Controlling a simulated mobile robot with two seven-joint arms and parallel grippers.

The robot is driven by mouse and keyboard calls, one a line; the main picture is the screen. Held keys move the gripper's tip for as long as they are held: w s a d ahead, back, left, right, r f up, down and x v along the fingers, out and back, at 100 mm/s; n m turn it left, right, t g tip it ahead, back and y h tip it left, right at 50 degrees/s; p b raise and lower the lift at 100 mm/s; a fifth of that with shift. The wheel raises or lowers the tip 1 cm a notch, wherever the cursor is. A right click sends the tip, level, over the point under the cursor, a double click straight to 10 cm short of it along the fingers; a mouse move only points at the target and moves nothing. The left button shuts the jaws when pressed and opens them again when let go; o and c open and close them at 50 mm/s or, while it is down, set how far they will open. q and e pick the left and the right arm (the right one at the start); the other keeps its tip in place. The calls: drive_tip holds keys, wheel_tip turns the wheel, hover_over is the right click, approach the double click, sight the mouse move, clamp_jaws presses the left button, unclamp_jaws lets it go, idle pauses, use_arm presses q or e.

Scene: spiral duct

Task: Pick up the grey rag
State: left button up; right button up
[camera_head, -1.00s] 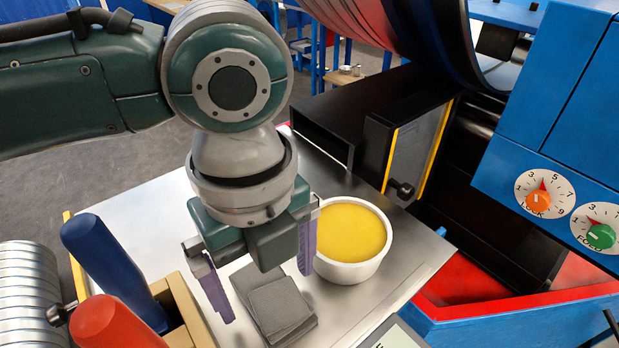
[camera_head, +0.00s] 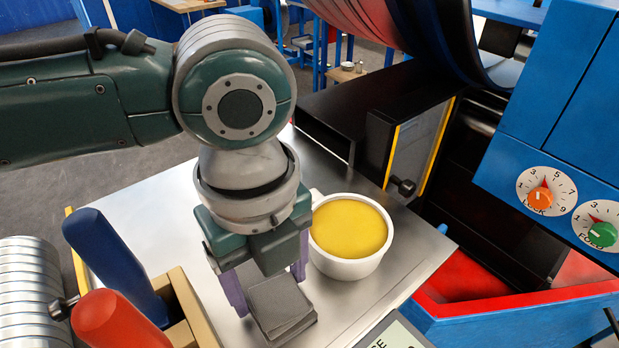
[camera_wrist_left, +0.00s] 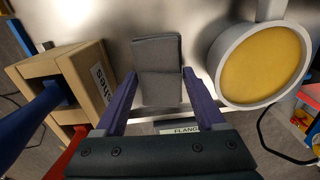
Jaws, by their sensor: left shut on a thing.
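The grey rag (camera_head: 279,305) is a folded dark cloth on the metal table top, below my left gripper in the head view. It also shows in the left wrist view (camera_wrist_left: 158,72), between the purple fingers. My left gripper (camera_head: 268,285) points down and is shut on the rag, one finger on each side of it. In the left wrist view the fingertips (camera_wrist_left: 157,76) touch or nearly touch its side edges. I cannot tell whether the rag is clear of the table. My right gripper is not in view.
A white cup of yellow stuff (camera_head: 347,238) stands close right of the gripper. A wooden box (camera_head: 186,310) with blue and red handles stands on the left. A blue machine with dials (camera_head: 545,190) is on the right. The metal table (camera_head: 140,205) is bare at back left.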

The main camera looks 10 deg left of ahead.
sight(270, 288)
use_arm(q)
drive_tip(key=shift+c, duration=0.8)
wheel_tip(270, 288, up, 20)
